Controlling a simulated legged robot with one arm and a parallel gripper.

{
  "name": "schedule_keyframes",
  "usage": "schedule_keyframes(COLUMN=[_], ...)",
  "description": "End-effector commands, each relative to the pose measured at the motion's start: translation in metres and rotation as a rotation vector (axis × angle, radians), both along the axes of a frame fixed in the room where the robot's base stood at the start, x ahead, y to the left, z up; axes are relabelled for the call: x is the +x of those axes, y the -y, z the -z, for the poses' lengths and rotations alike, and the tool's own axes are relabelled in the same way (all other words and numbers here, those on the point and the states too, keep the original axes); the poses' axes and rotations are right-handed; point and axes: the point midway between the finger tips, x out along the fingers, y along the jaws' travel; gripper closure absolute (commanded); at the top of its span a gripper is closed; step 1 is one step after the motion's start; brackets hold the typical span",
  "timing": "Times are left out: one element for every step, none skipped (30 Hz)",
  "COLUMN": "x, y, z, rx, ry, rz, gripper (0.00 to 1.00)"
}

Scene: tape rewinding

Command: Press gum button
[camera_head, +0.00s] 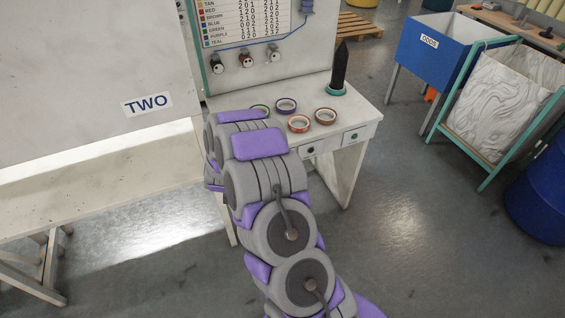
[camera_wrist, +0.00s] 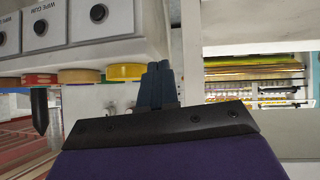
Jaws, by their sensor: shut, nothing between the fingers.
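In the wrist view, a pale panel holds square plates with dark round buttons, one button (camera_wrist: 40,27) to the left and another button (camera_wrist: 97,13) nearer the middle. Labels on the plates seem to read "wipe" and perhaps "gum", but are hard to make out. My gripper (camera_wrist: 158,72) is shut and empty, to the right of the plates and apart from both buttons. In the head view my arm hides the gripper.
A blue bin (camera_head: 430,45) stands right; the floor between is clear.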

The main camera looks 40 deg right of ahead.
Motion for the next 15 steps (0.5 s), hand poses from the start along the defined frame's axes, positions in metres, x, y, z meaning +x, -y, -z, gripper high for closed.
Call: schedule_keyframes(x=[-0.001, -0.002, -0.003, -0.005, -0.007, -0.011, -0.015, -0.019, -0.026, -0.033, -0.039, -0.048, -0.056, -0.062, -0.072], y=[0.017, 0.027, 0.042, 0.052, 0.063, 0.077, 0.089, 0.099, 0.113, 0.123, 0.133, 0.146, 0.155, 0.164, 0.175], z=[0.021, 0.031, 0.041, 0.05, 0.057, 0.067, 0.074, 0.082, 0.089, 0.097, 0.102, 0.109, 0.114, 0.117, 0.122], rx=[-0.045, -0.078, -0.123, -0.157, -0.196, -0.243, -0.284, -0.322, -0.38, -0.42, -0.464, -0.523, -0.567, -0.611, -0.668], ry=[0.006, 0.014, 0.029, 0.034, 0.043, 0.052, 0.058, 0.061, 0.067, 0.068, 0.072, 0.072, 0.072, 0.076, 0.075], rz=[0.033, 0.054, 0.082, 0.1, 0.12, 0.145, 0.163, 0.18, 0.204, 0.22, 0.237, 0.256, 0.269, 0.282, 0.297], gripper=[1.0, 1.0, 1.0, 1.0, 1.0, 1.0, 1.0, 1.0, 1.0, 1.0, 1.0, 1.0, 1.0, 1.0, 1.0])
